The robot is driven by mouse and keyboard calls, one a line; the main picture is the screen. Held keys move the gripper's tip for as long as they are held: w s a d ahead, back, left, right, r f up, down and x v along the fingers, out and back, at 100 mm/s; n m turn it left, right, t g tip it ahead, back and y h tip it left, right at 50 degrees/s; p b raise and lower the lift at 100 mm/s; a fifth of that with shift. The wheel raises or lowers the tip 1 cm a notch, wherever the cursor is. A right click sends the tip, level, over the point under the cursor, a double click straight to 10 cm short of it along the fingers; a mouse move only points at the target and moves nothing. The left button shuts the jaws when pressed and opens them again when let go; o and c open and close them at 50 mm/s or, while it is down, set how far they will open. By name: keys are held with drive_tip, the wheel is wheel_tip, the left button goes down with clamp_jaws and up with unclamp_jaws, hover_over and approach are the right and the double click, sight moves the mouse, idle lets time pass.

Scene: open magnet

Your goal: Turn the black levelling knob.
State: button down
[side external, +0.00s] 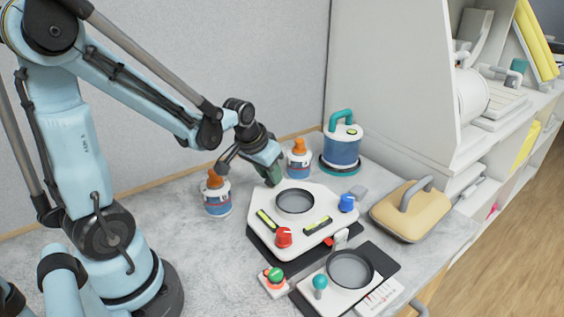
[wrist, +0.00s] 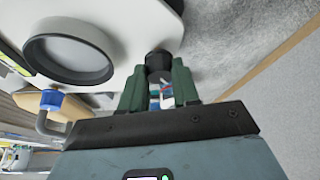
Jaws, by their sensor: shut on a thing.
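The black levelling knob (wrist: 158,60) sits at the edge of the white instrument plate (wrist: 118,22) in the wrist view. My gripper (wrist: 158,78) has its two green fingers shut on the knob, one on each side. In the side view, my gripper (side external: 272,177) points down at the far left corner of the white plate (side external: 318,198), and the black knob is hidden behind the fingers. The plate also carries a red knob (side external: 283,237), a blue knob (side external: 347,203), two yellow-green level vials and a round dark-rimmed recess (side external: 295,201).
Two orange-capped bottles stand close to my gripper, one on the left (side external: 216,194) and one behind (side external: 299,158). A blue canister (side external: 341,145) is behind, a tan case (side external: 407,212) at right. A second unit (side external: 333,292) and a button box (side external: 274,282) are in front.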

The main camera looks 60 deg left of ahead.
drive_tip(key=m, duration=0.1)
drive_tip(key=m+h, duration=0.1)
drive_tip(key=m, duration=0.2)
drive_tip(key=shift+a+m+h, duration=0.25)
drive_tip(key=shift+m+h, duration=0.05)
drive_tip(key=shift+h, duration=0.1)
drive_tip(key=shift+a+m+h, duration=0.15)
drive_tip(key=shift+m+h, duration=0.55)
drive_tip(key=shift+m, duration=1.1)
drive_tip(key=c, duration=0.8)
unclamp_jaws()
drive_tip(key=shift+r, duration=0.1)
drive_tip(key=v, duration=1.2)
